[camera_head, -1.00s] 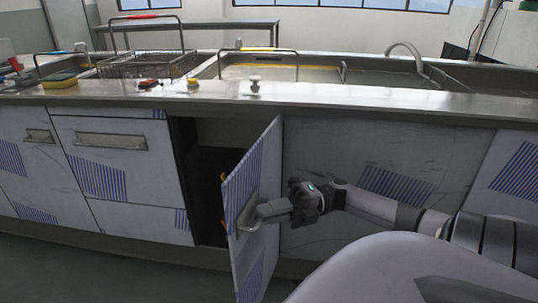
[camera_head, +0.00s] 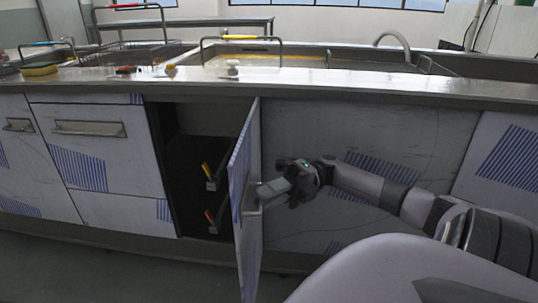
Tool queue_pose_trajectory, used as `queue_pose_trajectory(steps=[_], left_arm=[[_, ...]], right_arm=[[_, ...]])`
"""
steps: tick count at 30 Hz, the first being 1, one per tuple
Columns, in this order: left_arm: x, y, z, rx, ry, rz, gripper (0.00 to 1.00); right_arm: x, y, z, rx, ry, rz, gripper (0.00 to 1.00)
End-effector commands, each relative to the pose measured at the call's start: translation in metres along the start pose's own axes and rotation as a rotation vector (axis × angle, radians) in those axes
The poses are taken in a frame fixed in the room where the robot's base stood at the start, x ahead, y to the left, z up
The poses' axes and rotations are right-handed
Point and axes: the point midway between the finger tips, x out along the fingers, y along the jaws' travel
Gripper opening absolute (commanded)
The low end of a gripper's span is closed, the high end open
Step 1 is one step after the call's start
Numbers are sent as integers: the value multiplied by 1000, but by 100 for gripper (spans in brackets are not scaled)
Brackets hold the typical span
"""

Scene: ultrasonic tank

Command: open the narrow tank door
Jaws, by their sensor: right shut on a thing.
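The narrow tank door (camera_head: 242,190) stands swung well out from the tank front, seen almost edge-on, with blue stripes on its face. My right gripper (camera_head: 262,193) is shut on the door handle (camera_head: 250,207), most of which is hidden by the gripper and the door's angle. The dark cabinet opening (camera_head: 190,165) shows to the left of the door. Inside are racks with yellow and red-orange handled items (camera_head: 208,171). My left gripper is not in view.
Closed panels (camera_head: 100,155) with a bar handle lie left of the opening. The steel counter (camera_head: 330,85) above carries a yellow sponge (camera_head: 40,70), a wire basket and small knobs. The floor at lower left is clear.

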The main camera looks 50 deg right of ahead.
Motion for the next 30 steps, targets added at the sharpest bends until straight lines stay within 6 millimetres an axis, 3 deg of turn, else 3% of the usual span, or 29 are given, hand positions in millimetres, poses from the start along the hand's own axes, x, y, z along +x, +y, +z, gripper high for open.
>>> queue_pose_trajectory(steps=[6,7,9,20,30], left_arm=[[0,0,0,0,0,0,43],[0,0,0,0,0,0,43],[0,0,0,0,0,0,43],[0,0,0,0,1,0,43],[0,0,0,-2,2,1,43]], right_arm=[[-1,2,2,-5,-6,1,0],[-1,2,2,-5,-6,1,21],[-1,2,2,-4,-6,1,37],[-4,1,1,-2,-3,0,37],[-47,1,2,-4,-7,0,37]])
